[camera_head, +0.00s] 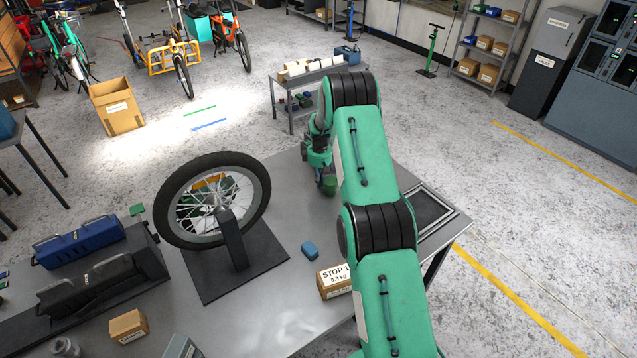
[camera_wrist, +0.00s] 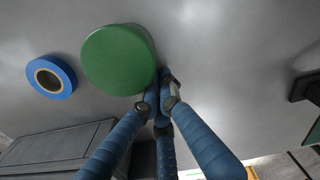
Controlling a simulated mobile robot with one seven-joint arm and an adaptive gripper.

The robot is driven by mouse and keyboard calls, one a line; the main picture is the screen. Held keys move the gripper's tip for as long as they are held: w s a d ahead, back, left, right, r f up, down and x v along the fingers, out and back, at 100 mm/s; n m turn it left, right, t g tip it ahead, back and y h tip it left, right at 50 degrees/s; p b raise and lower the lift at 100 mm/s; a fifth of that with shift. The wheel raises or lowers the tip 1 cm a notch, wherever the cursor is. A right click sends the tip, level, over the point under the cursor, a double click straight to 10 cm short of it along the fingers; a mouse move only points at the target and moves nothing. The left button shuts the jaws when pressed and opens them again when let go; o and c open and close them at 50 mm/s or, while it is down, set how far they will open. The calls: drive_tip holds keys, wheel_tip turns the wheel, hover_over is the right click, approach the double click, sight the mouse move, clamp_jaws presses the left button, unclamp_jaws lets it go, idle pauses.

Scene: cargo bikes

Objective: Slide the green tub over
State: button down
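The green tub (camera_wrist: 118,60) is a round green piece with a smooth top, standing on the grey table in the wrist view. In the head view a small part of the green tub (camera_head: 329,185) shows beside my arm, which hides much around it. My gripper (camera_wrist: 163,86) has its blue fingers drawn together at the tips, with nothing seen between them. The fingertips are at the tub's right side in the wrist view, touching or very close; I cannot tell which. In the head view my gripper (camera_head: 319,158) is partly hidden by my arm.
A blue tape roll (camera_wrist: 50,77) lies left of the tub in the wrist view.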

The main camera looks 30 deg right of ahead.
sight(312, 184)
drive_tip(key=shift+w, duration=0.1)
drive_tip(key=shift+w+a, duration=0.35)
drive_tip(key=shift+w, duration=0.35)
drive_tip(key=shift+w+a+f+b, duration=0.1)
drive_tip(key=shift+w+a+b, duration=0.2)
drive_tip(key=shift+w, duration=0.2)
drive_tip(key=shift+w+a+f+b, duration=0.1)
drive_tip(key=shift+w+a+b, duration=0.15)
drive_tip(key=shift+w, duration=0.25)
wheel_tip(312, 184, up, 10)
drive_tip(key=shift+r, duration=0.2)
